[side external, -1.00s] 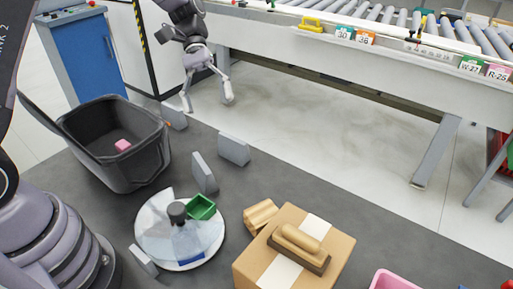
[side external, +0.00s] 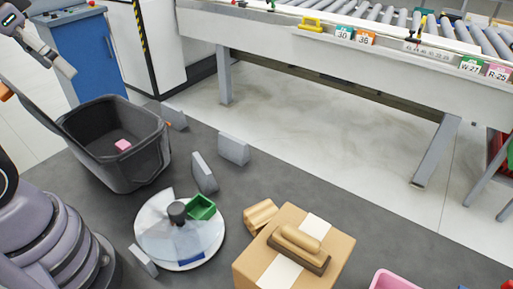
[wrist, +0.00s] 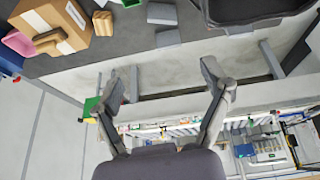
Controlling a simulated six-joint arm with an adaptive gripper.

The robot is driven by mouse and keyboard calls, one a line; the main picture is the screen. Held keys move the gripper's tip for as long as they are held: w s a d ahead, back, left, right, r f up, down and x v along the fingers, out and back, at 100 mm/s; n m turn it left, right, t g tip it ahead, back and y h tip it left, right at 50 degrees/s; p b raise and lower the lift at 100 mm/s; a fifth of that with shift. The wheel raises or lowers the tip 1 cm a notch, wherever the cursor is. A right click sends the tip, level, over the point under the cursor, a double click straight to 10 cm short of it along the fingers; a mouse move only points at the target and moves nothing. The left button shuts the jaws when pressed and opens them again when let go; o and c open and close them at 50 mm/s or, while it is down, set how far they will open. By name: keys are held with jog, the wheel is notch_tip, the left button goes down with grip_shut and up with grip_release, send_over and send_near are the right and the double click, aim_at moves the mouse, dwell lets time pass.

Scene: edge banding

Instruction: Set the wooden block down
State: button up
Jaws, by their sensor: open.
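A light tan wooden block (side external: 260,214) with a groove along it rests on the dark mat against the left side of the cardboard box. It also shows in the wrist view (wrist: 103,22), at the upper left. My gripper (wrist: 165,78) is open, with nothing between its two spread fingers. It is well away from the block.
The cardboard box (side external: 335,247) carries a wooden-handled tool with a dark base (side external: 299,247). Grey upright plates (side external: 233,149), an open black bin (side external: 130,177) and a conveyor (side external: 400,50) stand around.

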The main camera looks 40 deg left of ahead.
jog(key=m+g+h, duration=0.1)
jog(key=m, duration=0.4)
send_over(263, 212)
jog(key=s, duration=0.2)
jog(key=f, duration=3.3)
jog(key=shift+a, duration=0.25)
jog(key=shift+x, duration=3.1)
jog(key=c, duration=1)
jog(key=shift+a+r, duration=0.1)
jog(key=shift+r, duration=0.05)
